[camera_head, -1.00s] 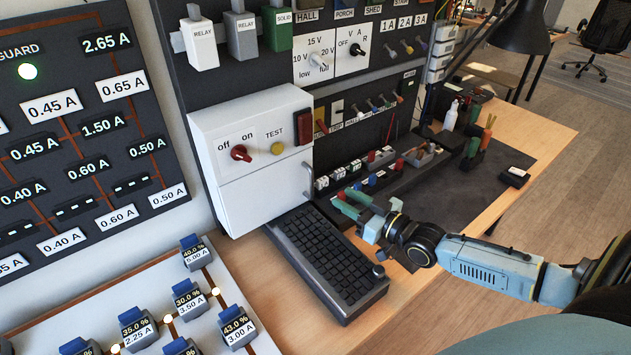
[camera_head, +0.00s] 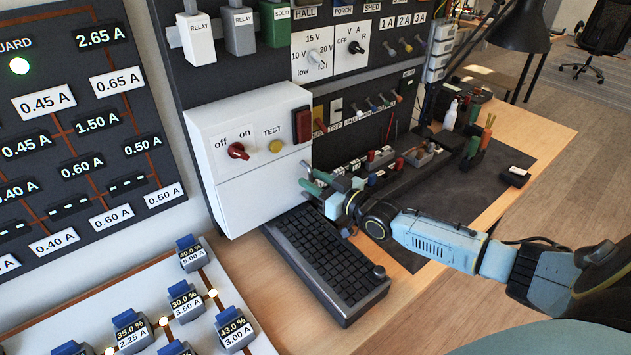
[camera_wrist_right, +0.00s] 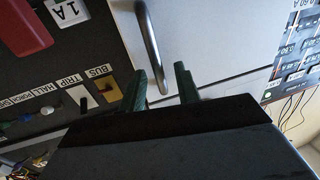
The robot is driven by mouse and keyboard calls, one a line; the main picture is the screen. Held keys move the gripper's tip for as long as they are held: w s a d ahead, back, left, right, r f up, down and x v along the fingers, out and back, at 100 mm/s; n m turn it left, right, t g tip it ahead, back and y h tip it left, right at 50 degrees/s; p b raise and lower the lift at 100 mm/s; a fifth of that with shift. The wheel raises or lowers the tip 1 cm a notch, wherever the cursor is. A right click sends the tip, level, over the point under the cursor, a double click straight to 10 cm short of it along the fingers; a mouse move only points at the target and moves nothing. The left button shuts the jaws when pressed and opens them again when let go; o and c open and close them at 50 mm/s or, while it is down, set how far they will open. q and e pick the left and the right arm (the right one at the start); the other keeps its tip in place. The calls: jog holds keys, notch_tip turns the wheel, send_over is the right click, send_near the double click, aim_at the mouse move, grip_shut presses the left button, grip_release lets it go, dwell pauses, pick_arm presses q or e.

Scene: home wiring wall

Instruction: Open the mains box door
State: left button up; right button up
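The mains box (camera_head: 240,124) is a white box on the dark wall panel, with a red off/on knob (camera_head: 238,151) and a yellow TEST button (camera_head: 276,146). Its white lower door (camera_head: 255,198) is shut. In the head view the fingers largely hide the handle. My left gripper is not in view.
A dark keyboard-like unit (camera_head: 326,262) lies on the wooden table just below the box. A row of small modules (camera_head: 382,160) and the wall panel's switches are right of the gripper. The front table edge (camera_head: 400,315) has some free wood.

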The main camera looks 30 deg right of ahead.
jog(key=shift+c, duration=0.2)
grip_shut()
